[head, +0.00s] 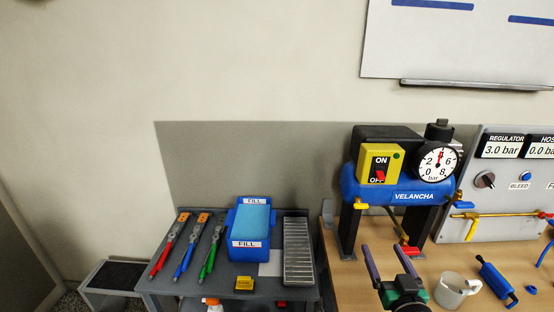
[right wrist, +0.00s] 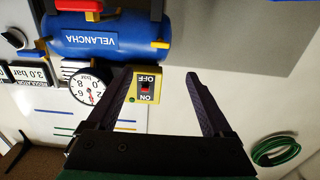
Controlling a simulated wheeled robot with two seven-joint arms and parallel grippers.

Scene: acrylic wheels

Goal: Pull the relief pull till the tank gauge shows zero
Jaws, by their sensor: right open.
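The blue VELANCHA tank (head: 365,188) stands on dark legs on the wooden bench; it also shows upside down in the right wrist view (right wrist: 120,38). Its round gauge (head: 438,162) has the needle pointing near the top of the dial, between 2 and 6, not at zero. The gauge also shows in the right wrist view (right wrist: 90,86). I cannot tell for sure which part is the relief pull. My right gripper (head: 383,247) is open and empty in front of the tank. My left gripper is not in view.
A yellow ON/OFF box (head: 380,164) is on the tank's front. A white mug (head: 452,290) and a blue tool (head: 495,278) lie right of my gripper. A gauge panel (head: 490,200) stands at right. The left side table (head: 170,285) holds pliers and a blue tray.

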